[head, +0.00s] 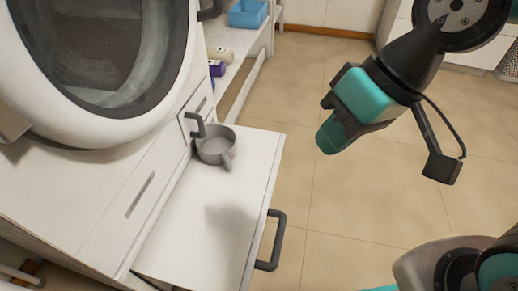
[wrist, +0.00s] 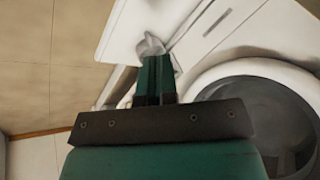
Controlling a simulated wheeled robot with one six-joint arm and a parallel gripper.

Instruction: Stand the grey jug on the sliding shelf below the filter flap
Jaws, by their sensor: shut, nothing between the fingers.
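The grey jug (head: 214,148) stands upright on the pulled-out white sliding shelf (head: 185,235), at its far end close to the machine front. My gripper (head: 328,140) is shut and empty, in the air over the floor to the right of the shelf. In the wrist view the shut fingers (wrist: 155,80) point toward the jug (wrist: 150,45), partly covering it. I cannot make out the filter flap for certain.
A white machine with a round dark door (head: 95,45) stands at the left above the shelf. The shelf has a dark front handle (head: 271,240). Behind is a low white rack with bottles (head: 218,68) and a blue bin (head: 248,13). The tiled floor at right is clear.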

